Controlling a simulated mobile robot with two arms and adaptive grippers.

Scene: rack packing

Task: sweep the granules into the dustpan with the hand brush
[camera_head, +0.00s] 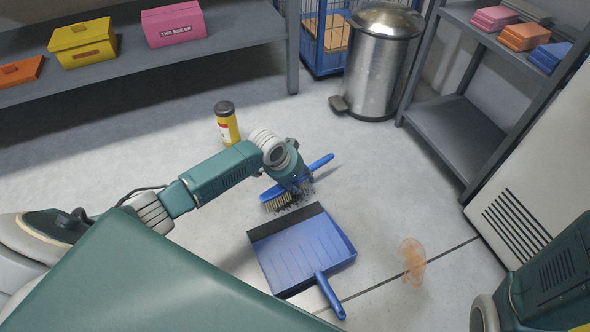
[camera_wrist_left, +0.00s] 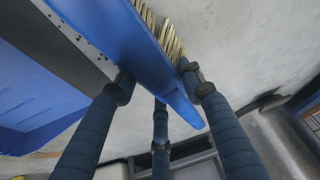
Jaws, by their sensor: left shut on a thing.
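My left gripper (camera_wrist_left: 158,85) is shut on the blue hand brush (camera_head: 322,161), which also fills the middle of the left wrist view (camera_wrist_left: 125,40). The brush's pale bristles (camera_head: 279,201) point down at the floor. Dark granules (camera_head: 291,206) lie by the bristles, behind the dustpan's far edge; the arm and brush hide some of them. The blue dustpan (camera_head: 300,250) lies on the floor nearer to me, its dark front lip facing the brush and its handle towards me. Small dark specks show near the lip in the left wrist view. My right gripper is out of view.
A yellow canister (camera_head: 228,128) with a dark lid stands behind my left arm. A brownish stain (camera_head: 412,260) is on the floor at right. A steel bin (camera_head: 375,70) and a grey shelf (camera_head: 460,125) stand at the back. The floor around the dustpan is mostly clear.

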